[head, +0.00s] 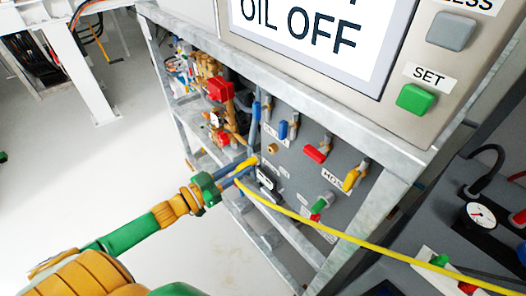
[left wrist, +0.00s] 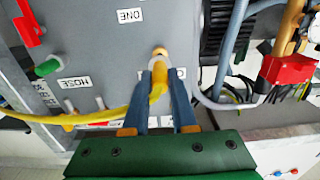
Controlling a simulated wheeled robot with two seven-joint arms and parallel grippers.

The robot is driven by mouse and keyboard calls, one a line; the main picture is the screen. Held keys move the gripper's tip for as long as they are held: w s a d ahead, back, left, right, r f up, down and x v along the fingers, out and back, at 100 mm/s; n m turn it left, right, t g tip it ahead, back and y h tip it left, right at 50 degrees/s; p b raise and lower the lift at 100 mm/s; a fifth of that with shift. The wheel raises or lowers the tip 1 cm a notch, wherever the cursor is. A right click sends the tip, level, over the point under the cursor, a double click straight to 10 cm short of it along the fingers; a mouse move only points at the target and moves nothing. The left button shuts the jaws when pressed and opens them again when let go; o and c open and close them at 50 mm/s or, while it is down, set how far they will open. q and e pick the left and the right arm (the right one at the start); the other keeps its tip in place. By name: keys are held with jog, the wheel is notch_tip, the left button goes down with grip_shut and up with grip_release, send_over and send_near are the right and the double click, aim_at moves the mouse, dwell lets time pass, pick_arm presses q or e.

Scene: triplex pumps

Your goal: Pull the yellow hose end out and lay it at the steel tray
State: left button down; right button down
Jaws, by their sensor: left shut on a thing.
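The yellow hose end (left wrist: 157,82) is at a brass-coloured port (left wrist: 159,53) on the grey panel (left wrist: 100,55), below the label ONE in the left wrist view. My left gripper (left wrist: 160,77) is shut on this hose end, one blue-grey finger on each side of it. In the head view my left gripper (head: 244,167) reaches the panel's lower left part. The yellow hose (head: 350,238) runs from there to the lower right, out of the picture. Whether the end is fully seated in the port cannot be told. No steel tray can be made out. My right gripper is not in view.
Blue (head: 288,126), red (head: 316,153), yellow (head: 354,177) and green (head: 320,205) valve handles stick out of the panel. A galvanised frame (head: 372,232) surrounds it. A control box with a green button (head: 417,99) hangs above. A gauge (head: 481,215) stands at right. Floor at left is clear.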

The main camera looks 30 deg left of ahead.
pick_arm(q)
jog(key=shift+p+v, duration=0.65)
jog(key=shift+v, duration=0.75)
